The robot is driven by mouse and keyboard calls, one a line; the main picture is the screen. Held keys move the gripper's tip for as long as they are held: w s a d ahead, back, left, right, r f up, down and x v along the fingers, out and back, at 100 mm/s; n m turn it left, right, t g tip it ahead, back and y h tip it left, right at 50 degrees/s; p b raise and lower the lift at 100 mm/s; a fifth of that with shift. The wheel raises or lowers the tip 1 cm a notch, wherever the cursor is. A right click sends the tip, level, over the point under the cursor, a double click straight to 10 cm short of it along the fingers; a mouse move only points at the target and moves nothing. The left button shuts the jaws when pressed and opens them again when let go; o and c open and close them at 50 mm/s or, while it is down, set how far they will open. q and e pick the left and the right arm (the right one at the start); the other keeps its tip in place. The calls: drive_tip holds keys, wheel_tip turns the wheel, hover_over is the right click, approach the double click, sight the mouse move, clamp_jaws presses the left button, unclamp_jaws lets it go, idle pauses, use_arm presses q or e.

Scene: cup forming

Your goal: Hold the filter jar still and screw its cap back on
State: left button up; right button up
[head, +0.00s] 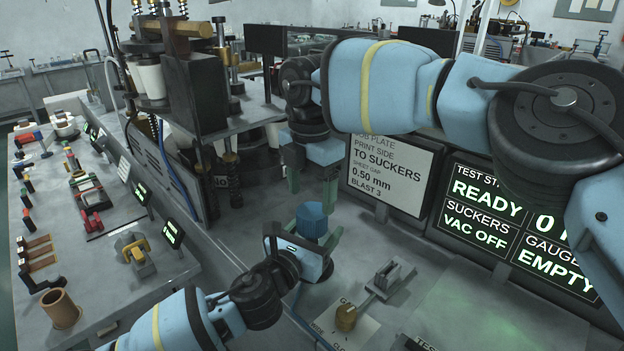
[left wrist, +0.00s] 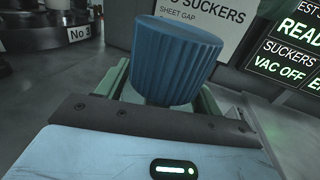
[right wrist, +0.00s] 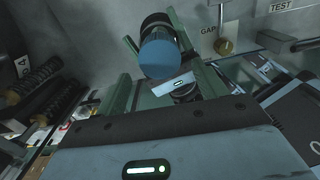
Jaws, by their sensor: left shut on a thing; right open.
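The blue ribbed cap (head: 312,221) is on top of the filter jar, below my right gripper. The cap fills the upper middle of the left wrist view (left wrist: 178,60), and its round top shows in the right wrist view (right wrist: 161,59). The jar's body is mostly hidden by the cap and my left gripper (head: 312,243), which is shut around it from the side. I cannot tell how tightly the cap sits. My right gripper (head: 311,194) points down, open and empty, its fingertips above the cap and apart from it.
A brass knob (head: 346,317) and a small metal fixture (head: 388,278) stand on the bench to the right. Display panels (head: 512,225) stand behind them. The press machine (head: 190,95) is at the back left. A side bench (head: 95,255) with small tools runs along the left.

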drive_tip(key=n, duration=0.9)
drive_tip(key=shift+r+n, duration=0.2)
drive_tip(key=shift+n, duration=0.2)
drive_tip(key=n, duration=0.4)
drive_tip(key=shift+r+n, duration=0.1)
drive_tip(key=shift+n, duration=0.2)
drive_tip(key=n, duration=0.4)
drive_tip(key=shift+r+n, duration=0.15)
drive_tip(key=shift+n, duration=0.15)
drive_tip(key=n, duration=0.4)
drive_tip(key=shift+r+n, duration=0.1)
drive_tip(key=shift+n, duration=0.3)
drive_tip(key=n, duration=0.4)
drive_tip(key=shift+r+n, duration=0.1)
drive_tip(key=shift+n, duration=0.2)
drive_tip(key=n, duration=0.4)
drive_tip(key=shift+d+r, duration=0.1)
drive_tip(key=shift+r, duration=0.05)
drive_tip(key=n, duration=0.4)
drive_tip(key=shift+w, duration=0.1)
